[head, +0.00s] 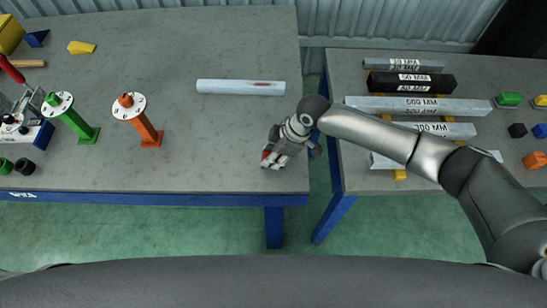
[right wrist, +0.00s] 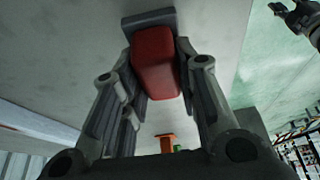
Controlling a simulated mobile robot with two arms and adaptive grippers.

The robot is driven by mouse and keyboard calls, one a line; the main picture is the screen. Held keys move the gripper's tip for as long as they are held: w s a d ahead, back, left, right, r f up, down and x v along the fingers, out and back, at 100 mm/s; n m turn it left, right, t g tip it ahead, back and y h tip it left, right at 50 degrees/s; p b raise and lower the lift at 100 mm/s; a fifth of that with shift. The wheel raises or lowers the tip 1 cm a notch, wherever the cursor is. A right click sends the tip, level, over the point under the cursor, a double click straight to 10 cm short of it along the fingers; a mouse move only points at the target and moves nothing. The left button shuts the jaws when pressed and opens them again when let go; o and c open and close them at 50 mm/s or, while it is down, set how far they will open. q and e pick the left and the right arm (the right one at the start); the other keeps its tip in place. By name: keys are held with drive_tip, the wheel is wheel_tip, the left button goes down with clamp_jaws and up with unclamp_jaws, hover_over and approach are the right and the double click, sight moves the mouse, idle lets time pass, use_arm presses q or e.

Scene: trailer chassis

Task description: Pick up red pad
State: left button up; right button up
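The red pad (right wrist: 155,62) is a rounded red block between the two fingers of my right gripper (right wrist: 157,75) in the right wrist view. Both fingers look to be against its sides. A dark grey piece sits at the pad's far end. In the head view my right gripper (head: 271,160) is at the front right corner of the left table, with a bit of red pad (head: 266,154) showing at its fingertips. My left gripper (right wrist: 289,10) appears only at the top right corner of the right wrist view, too small to judge its fingers.
The left grey table (head: 210,130) holds a light bar (head: 240,87), an orange stand (head: 146,125) and a green stand (head: 75,120). The right table (head: 355,183) carries labelled bars (head: 410,83) and small coloured blocks (head: 509,99). A gap separates the tables.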

drive_tip(key=c, duration=0.4)
drive_tip(key=shift+o, duration=0.2)
drive_tip(key=shift+r+b, duration=0.3)
drive_tip(key=shift+r, duration=0.2)
drive_tip(key=s+a+r+b, duration=0.3)
drive_tip(key=s+a+r, duration=0.2)
drive_tip(key=s+r, duration=0.7)
drive_tip(key=shift+s+a, duration=0.2)
drive_tip(key=shift+s, duration=0.25)
